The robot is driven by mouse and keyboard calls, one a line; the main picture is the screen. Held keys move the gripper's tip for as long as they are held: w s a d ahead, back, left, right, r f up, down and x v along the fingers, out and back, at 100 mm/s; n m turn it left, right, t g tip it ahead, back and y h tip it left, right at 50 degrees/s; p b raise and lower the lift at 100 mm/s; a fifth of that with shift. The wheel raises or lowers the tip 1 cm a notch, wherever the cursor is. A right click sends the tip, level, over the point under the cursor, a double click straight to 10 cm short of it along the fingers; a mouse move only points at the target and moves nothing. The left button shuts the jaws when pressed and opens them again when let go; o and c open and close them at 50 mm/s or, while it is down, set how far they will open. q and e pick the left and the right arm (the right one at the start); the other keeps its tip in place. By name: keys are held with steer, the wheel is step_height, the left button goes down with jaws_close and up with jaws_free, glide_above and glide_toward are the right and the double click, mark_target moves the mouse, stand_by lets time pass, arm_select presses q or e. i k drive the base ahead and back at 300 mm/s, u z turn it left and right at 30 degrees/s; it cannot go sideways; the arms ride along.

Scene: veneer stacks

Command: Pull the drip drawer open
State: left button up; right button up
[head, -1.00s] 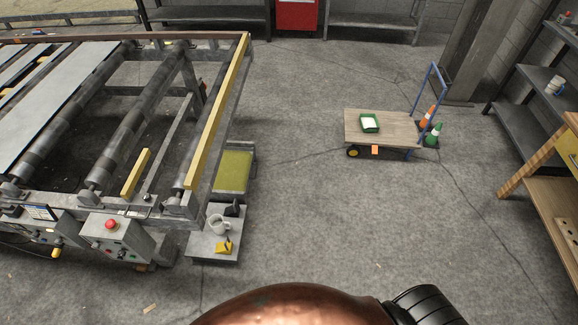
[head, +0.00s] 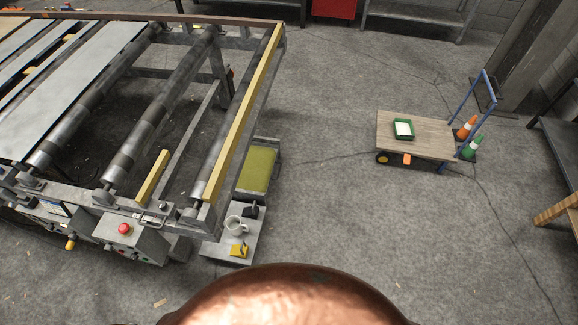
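I cannot make out a drip drawer for sure. A shallow grey tray with a yellow-green inside (head: 257,168) sticks out low beside the right end of the roller conveyor (head: 130,154); I cannot tell whether it is the drawer, and no handle shows on it. Neither of my grippers is in view. A copper-coloured rounded part of my own body fills the bottom middle of the head view.
A control box with a red button (head: 124,229) is on the conveyor's near side. A flat cart (head: 425,142) stands right. Floor between is clear.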

mark_target(258, 169)
steer(key=u, duration=0.2)
steer(key=i, duration=0.6)
steer(key=u, duration=0.85)
steer(key=i, duration=0.35)
steer(key=u, duration=0.35)
